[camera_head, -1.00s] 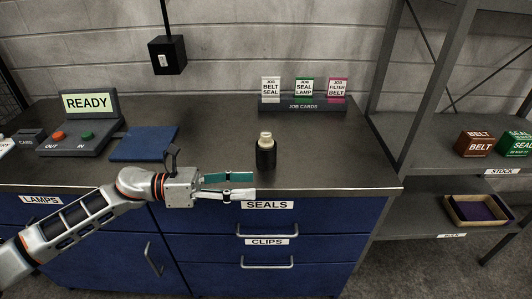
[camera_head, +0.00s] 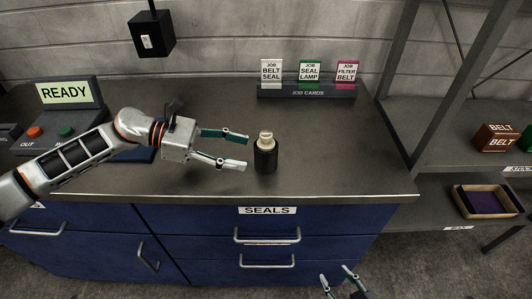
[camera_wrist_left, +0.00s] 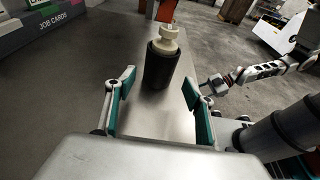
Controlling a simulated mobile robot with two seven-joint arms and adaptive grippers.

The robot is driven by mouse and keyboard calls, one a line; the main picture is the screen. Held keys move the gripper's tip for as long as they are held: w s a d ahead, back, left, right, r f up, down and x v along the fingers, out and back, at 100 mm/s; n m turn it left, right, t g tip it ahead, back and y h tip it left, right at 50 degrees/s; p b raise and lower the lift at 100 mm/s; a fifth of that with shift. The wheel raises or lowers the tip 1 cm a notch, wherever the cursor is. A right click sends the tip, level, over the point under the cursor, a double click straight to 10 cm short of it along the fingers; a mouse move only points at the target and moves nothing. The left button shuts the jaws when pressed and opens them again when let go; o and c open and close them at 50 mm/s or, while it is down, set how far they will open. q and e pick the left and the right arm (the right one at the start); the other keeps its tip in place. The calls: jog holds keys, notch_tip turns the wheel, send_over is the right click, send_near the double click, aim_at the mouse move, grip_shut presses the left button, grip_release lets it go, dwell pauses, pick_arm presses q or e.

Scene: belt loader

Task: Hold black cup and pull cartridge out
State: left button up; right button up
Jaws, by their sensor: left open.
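The black cup (camera_head: 265,160) stands upright on the dark counter, with a cream cartridge (camera_head: 266,137) sticking out of its top. In the left wrist view the cup (camera_wrist_left: 159,68) and cartridge (camera_wrist_left: 168,36) are straight ahead, just beyond the fingertips. My left gripper (camera_head: 246,152) is open and empty, its fingers pointing right at the cup, a short gap away. It also shows in the left wrist view (camera_wrist_left: 163,85). My right gripper (camera_head: 338,279) is at the bottom edge, below and in front of the counter, fingers apart and holding nothing visible.
A job card holder (camera_head: 306,91) stands at the back of the counter. A READY console (camera_head: 62,120) and a blue mat (camera_head: 135,152) are at left, partly behind my left arm. Shelves with a belt box (camera_head: 497,138) and tray (camera_head: 487,201) are at right. The counter right of the cup is clear.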

aim_at(261, 156)
pick_arm(q)
jog(key=x, duration=0.4)
jog(key=shift+d+f, duration=0.2)
jog(key=shift+d, duration=0.1)
jog(key=shift+d+f, duration=0.2)
jog(key=shift+d, duration=0.7)
pick_arm(e)
jog(key=shift+w+r, duration=0.2)
jog(key=shift+w, duration=0.1)
